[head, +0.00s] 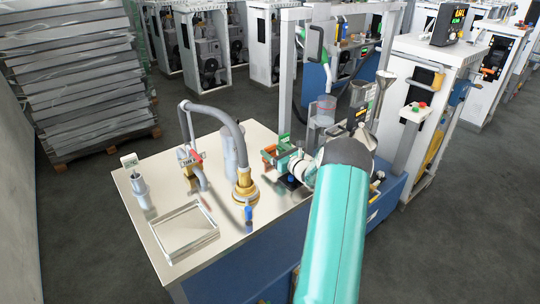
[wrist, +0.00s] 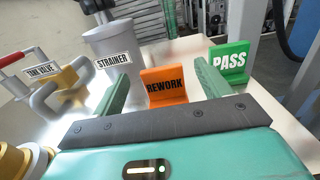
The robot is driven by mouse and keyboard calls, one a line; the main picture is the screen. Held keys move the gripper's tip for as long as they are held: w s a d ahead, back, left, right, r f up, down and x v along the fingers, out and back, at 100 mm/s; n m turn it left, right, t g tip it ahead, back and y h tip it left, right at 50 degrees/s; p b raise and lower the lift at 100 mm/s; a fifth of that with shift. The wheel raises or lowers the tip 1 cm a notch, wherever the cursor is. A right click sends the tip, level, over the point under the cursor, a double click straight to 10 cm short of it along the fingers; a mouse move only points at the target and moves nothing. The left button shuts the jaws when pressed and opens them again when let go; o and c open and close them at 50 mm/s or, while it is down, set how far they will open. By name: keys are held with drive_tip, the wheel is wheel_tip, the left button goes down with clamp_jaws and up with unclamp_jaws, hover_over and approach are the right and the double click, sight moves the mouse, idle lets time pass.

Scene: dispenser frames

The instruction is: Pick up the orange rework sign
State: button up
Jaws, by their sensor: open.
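The orange REWORK sign (wrist: 165,88) stands upright in the middle of the wrist view, its black lettering facing me. My gripper (wrist: 162,70) is open, with one green finger on each side of the sign in this view. I cannot tell whether the fingertips reach past the sign, and no contact shows. In the head view a small orange patch of the sign (head: 269,151) shows on the metal table, partly hidden by my gripper. A green PASS sign (wrist: 230,62) stands just right of the orange one.
A grey strainer (wrist: 118,48) stands behind and left of the sign. A tank valve (wrist: 42,70) with a red handle is farther left. The metal table (head: 150,215) also holds a hose on a brass fitting (head: 244,188) and a shallow clear tray (head: 184,232). A white frame (head: 288,70) rises behind.

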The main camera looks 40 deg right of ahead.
sight(271, 147)
drive_tip(key=shift+w+d, duration=0.2)
drive_tip(key=shift+w, duration=1.1)
drive_tip(key=shift+w+d, duration=0.15)
drive_tip(key=shift+w, duration=1.15)
drive_tip(key=c, duration=1.1)
